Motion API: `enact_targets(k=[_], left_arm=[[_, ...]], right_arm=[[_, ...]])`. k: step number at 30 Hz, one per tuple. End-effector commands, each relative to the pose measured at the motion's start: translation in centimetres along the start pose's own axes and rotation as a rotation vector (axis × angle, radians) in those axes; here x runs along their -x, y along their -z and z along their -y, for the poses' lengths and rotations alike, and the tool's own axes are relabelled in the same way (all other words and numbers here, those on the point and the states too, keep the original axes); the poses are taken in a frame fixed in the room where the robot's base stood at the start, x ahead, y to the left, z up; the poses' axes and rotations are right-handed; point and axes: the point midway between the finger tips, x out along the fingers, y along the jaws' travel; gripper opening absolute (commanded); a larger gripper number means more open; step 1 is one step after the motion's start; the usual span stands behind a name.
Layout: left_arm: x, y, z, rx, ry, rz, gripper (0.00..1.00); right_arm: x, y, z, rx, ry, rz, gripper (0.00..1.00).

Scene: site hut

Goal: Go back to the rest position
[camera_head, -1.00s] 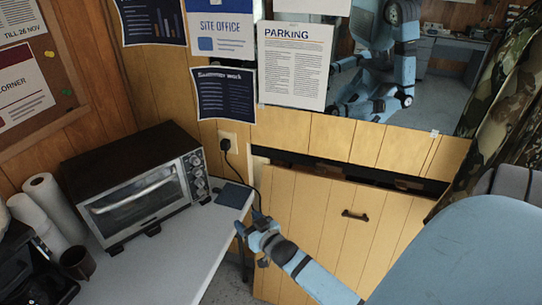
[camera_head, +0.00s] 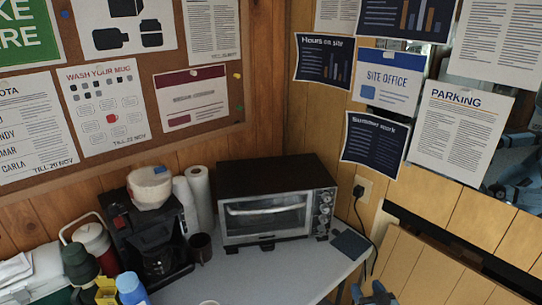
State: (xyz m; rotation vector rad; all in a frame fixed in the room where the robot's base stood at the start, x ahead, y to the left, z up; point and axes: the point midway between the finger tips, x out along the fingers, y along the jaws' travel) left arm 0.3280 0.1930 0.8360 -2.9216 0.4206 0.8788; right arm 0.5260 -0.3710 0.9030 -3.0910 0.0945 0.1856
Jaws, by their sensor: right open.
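My right gripper (camera_head: 372,292) shows only in part at the bottom edge of the head view, right of the counter's end and in front of the wooden panelling. It is open, and I see nothing held in it. The rest of my right arm is out of the picture. My left gripper is not in view.
A toaster oven (camera_head: 268,215) stands on the pale counter (camera_head: 290,275), with a dark flat pad (camera_head: 351,244) at its right. Left of it are paper rolls (camera_head: 200,197), a dark mug (camera_head: 201,246), a coffee maker (camera_head: 150,235) and several bottles. A wooden door panel (camera_head: 430,275) leans at right.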

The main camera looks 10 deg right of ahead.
Motion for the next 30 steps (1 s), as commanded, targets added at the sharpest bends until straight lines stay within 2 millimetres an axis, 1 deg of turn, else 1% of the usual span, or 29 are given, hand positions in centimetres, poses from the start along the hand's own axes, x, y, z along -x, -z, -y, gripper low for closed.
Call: enact_targets(k=[2, 5, 6, 8, 9, 12, 15, 18, 22, 25, 26, 28, 29, 30], left_arm=[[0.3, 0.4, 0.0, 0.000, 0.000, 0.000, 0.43], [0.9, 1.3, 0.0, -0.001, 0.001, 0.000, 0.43], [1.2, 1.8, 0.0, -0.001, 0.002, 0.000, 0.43], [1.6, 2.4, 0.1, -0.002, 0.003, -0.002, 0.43], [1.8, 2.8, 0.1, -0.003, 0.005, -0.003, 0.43], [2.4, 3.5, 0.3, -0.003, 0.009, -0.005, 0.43], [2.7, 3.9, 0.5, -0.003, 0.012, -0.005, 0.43], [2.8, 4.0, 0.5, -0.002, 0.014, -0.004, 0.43], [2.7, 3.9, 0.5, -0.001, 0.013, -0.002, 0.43], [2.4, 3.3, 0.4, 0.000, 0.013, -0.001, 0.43], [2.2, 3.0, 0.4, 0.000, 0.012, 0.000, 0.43], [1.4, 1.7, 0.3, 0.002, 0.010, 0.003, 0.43], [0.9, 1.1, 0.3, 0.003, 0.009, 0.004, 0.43], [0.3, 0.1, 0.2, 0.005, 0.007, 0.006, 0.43]], right_arm=[[1.0, -0.4, 0.9, 0.008, 0.012, 0.028, 0.56], [4.2, -1.5, 3.7, 0.035, 0.054, 0.108, 0.56], [5.9, -2.1, 5.1, 0.050, 0.077, 0.152, 0.56], [8.8, -3.0, 7.5, 0.072, 0.119, 0.221, 0.56], [10.7, -3.5, 9.0, 0.085, 0.148, 0.264, 0.56], [15.2, -4.4, 12.3, 0.112, 0.216, 0.360, 0.56], [18.4, -4.8, 14.5, 0.129, 0.270, 0.424, 0.56], [20.1, -5.0, 15.8, 0.139, 0.301, 0.458, 0.56], [20.6, -5.1, 16.1, 0.141, 0.311, 0.467, 0.56], [19.9, -5.5, 15.9, 0.141, 0.307, 0.458, 0.56], [19.2, -5.8, 15.7, 0.142, 0.304, 0.451, 0.56], [16.7, -6.8, 14.9, 0.145, 0.291, 0.419, 0.56], [15.2, -7.2, 14.4, 0.147, 0.282, 0.400, 0.56], [12.8, -7.8, 13.7, 0.147, 0.269, 0.370, 0.56]])
